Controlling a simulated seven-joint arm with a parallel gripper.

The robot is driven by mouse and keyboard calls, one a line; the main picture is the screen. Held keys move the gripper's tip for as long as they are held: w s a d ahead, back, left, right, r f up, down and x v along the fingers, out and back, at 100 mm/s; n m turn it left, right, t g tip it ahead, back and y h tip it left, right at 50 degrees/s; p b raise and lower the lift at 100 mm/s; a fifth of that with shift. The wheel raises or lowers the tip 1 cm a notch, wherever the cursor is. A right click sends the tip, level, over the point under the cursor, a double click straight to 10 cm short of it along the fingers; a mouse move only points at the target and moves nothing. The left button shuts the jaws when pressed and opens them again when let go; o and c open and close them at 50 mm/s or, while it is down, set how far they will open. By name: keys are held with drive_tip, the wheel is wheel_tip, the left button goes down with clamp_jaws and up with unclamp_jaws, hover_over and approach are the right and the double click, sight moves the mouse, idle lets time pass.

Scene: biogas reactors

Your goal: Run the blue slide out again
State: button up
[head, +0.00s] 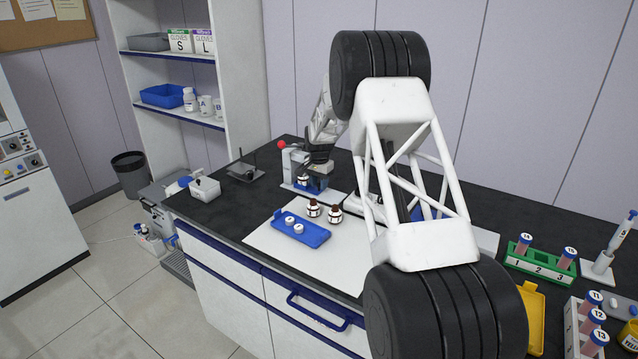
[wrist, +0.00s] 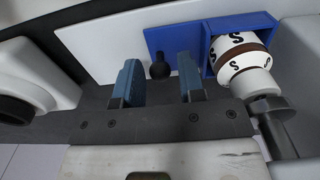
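The blue slide (wrist: 178,42) shows in the wrist view as a flat blue plate with a raised square pocket. A white bottle (wrist: 238,50) with a brown band and black S marks sits in the pocket. A black knob (wrist: 158,71) stands out from the slide. My gripper (wrist: 160,84) is open, with its two blue fingers apart; the knob shows in the gap between them, and I see no contact. In the head view the slide (head: 315,184) is at the foot of the bench device (head: 294,163) with the red ball, partly hidden by my gripper (head: 317,170).
Two brown-capped bottles (head: 313,208) stand on the white mat (head: 268,239) beside a blue tray (head: 314,237) holding white caps (head: 298,229). A white box (head: 205,189) stands left of the device. Green and white tube racks (head: 540,262) are at the right.

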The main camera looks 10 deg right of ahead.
drive_tip(key=shift+s+d, duration=0.25)
idle(0.4)
drive_tip(key=shift+s+d, duration=2.3)
drive_tip(key=shift+s, duration=0.05)
drive_tip(key=shift+s+d, duration=0.9)
drive_tip(key=shift+d, duration=0.05)
idle(1.6)
drive_tip(key=shift+w+a, duration=0.2)
idle(0.6)
drive_tip(key=shift+r, duration=0.1)
wheel_tip(320, 180, up, 7)
drive_tip(key=shift+r, duration=0.2)
idle(0.6)
idle(0.4)
